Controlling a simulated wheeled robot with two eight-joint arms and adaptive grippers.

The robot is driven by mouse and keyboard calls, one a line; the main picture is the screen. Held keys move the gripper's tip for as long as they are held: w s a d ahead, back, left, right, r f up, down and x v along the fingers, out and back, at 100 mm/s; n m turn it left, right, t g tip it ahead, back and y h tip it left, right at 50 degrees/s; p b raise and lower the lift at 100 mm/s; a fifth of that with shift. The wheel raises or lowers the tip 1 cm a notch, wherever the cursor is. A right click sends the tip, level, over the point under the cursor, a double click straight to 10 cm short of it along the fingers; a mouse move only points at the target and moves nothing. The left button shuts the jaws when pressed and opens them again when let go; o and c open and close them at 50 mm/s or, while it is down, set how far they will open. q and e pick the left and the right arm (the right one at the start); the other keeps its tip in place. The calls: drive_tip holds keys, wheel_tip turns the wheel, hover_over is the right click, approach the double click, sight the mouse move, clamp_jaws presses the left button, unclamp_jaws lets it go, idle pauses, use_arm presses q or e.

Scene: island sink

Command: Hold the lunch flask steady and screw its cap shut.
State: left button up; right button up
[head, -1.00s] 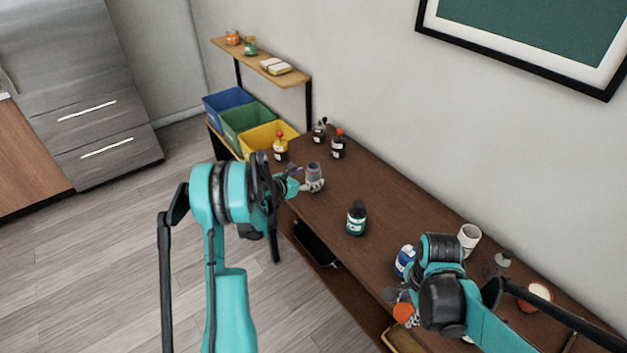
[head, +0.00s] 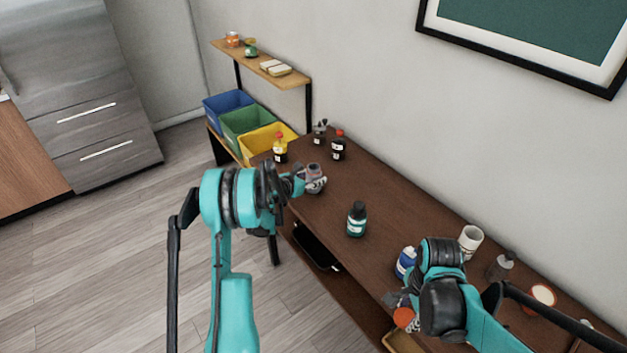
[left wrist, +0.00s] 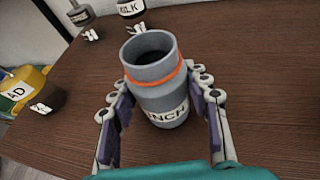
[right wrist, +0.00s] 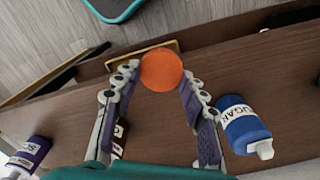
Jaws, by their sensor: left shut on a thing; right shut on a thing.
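The lunch flask (left wrist: 158,90) is a grey open-mouthed jar with an orange band and a partly covered label. It stands upright on the brown counter, and in the head view it shows at the counter's far left (head: 313,172). My left gripper (left wrist: 160,100) is shut on its sides; in the head view (head: 308,182) its fingers partly hide the flask. The cap (right wrist: 161,69) is orange and round. My right gripper (right wrist: 158,82) is shut on it near the counter's front edge. The cap also shows in the head view (head: 403,317), well to the right of the flask.
A blue sugar bottle (right wrist: 243,125) is beside my right gripper.

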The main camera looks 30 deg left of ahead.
sight(317, 166)
use_arm(q)
drive_tip(key=shift+r, duration=0.1)
